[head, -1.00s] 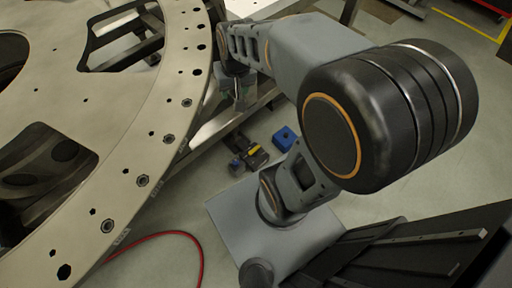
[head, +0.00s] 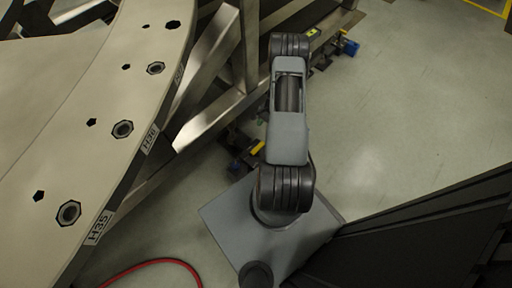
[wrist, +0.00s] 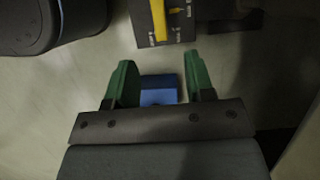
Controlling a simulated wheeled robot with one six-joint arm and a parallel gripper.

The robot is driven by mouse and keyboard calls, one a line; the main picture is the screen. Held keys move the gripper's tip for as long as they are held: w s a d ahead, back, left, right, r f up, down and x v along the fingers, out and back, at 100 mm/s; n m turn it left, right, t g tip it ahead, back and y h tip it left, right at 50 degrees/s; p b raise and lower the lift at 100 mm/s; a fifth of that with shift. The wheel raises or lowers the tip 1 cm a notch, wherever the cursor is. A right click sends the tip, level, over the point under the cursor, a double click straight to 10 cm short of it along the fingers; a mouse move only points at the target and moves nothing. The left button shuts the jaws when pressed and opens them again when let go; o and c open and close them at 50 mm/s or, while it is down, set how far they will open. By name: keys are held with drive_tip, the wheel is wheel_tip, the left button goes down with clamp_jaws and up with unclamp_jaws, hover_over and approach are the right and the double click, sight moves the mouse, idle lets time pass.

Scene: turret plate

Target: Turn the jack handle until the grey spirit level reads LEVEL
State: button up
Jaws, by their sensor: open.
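In the wrist view, my gripper (wrist: 160,82) is open, its two green fingers apart. A blue block (wrist: 159,96) shows between and beyond the fingers; I cannot tell whether they touch it. Past the fingertips, a yellow bar (wrist: 159,18) lies over a dark plate (wrist: 178,30) with small white markings too small to read. I cannot identify the grey spirit level or any reading.
The large pale ring plate (head: 105,95), labelled H35 and H36, rests on metal beams (head: 215,75) at left. A similar unit with a blue part (head: 350,47) stands at the far beam. A red hose (head: 160,262) lies below. Open floor (head: 420,110) is at right.

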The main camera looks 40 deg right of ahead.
sight(258, 147)
drive_tip(key=b+x, duration=0.4)
drive_tip(key=x, duration=1)
drive_tip(key=shift+s+d+f+b, duration=0.1)
drive_tip(key=shift+d+f+b, duration=0.05)
drive_tip(key=shift+b, duration=0.2)
drive_tip(key=shift+c, duration=0.2)
clamp_jaws()
